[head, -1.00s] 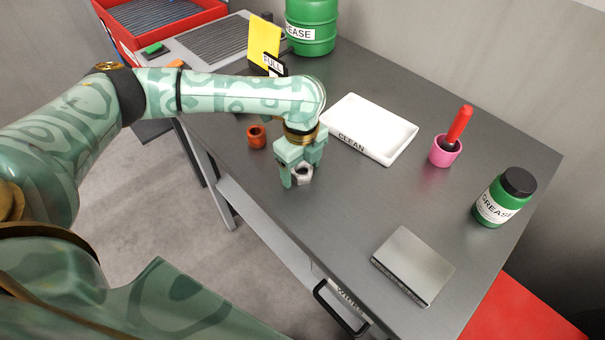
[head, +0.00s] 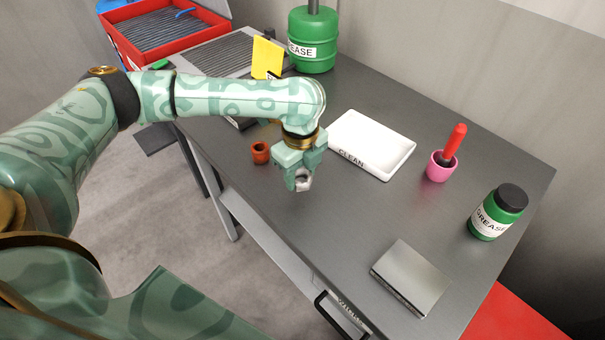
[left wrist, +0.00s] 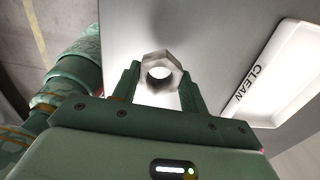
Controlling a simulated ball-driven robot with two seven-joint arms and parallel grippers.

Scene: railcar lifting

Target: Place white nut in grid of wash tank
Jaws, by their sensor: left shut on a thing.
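The white nut (head: 304,184) is between the fingers of my left gripper (head: 299,182), just above the table near its front edge. In the left wrist view the nut (left wrist: 160,56) is a pale hexagonal ring with its hole facing the camera, between both fingers of the gripper (left wrist: 160,80). The wash tank (head: 184,43) is a red tub at the far upper left, with a dark ribbed grid (head: 150,33) inside. My left gripper is well to the right of and nearer than the tank. My right gripper is not in view.
A white CLEAN tray (head: 375,140) lies right of my gripper, and an orange ring-like part (head: 261,153) to its left. A yellow plate (head: 267,58) and green grease drum (head: 313,42) stand behind. A pink cup (head: 437,170), grease bottle (head: 495,213) and metal block (head: 411,278) are right.

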